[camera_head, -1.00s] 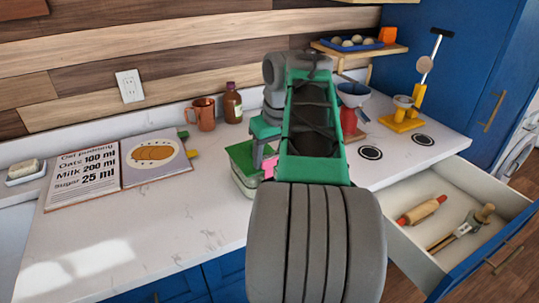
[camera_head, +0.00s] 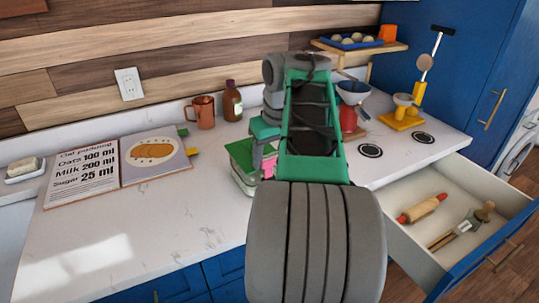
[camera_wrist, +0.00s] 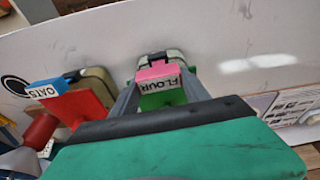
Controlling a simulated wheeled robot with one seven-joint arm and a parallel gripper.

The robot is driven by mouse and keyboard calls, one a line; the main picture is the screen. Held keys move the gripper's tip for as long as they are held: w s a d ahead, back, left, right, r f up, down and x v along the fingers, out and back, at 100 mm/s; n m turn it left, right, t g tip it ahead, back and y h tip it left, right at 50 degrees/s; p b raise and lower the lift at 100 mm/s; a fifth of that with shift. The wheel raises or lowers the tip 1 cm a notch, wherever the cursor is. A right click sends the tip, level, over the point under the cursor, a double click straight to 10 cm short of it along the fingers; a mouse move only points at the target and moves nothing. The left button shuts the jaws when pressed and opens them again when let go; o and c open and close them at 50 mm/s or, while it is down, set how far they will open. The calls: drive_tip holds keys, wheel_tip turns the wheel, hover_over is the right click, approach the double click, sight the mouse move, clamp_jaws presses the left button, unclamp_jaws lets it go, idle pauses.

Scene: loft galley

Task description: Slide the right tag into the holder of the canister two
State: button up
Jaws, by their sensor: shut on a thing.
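My gripper (camera_wrist: 160,82) is shut on a pink tag (camera_wrist: 152,71) with a white FLOUR label. The tag is at the green-topped canister (camera_wrist: 163,99), which has a pale body and clasp behind it; I cannot tell whether the tag sits in a holder. In the head view the green-topped canister (camera_head: 240,152) stands on the counter, partly behind my arm, with the pink tag (camera_head: 268,167) at its right side and my gripper (camera_head: 264,150) there. A second canister with a red front (camera_wrist: 84,104) carries a blue piece with an OATS label (camera_wrist: 43,92), left in the wrist view.
An open recipe book (camera_head: 120,170) lies left on the counter. A copper mug (camera_head: 203,112) and brown bottle (camera_head: 232,103) stand behind. An open drawer (camera_head: 450,215) at right holds a rolling pin. The front-left counter is clear.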

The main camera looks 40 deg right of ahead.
drive_tip(key=shift+f, duration=0.15)
idle(0.3)
drive_tip(key=shift+f+b, duration=0.3)
idle(0.3)
drive_tip(key=shift+f+b, duration=0.3)
drive_tip(key=shift+f, duration=0.1)
drive_tip(key=shift+f, duration=0.1)
idle(0.3)
drive_tip(key=o, duration=1.4)
drive_tip(key=shift+a, duration=0.1)
drive_tip(key=o, duration=0.3)
drive_tip(key=shift+s, duration=0.1)
drive_tip(key=shift+o, duration=0.2)
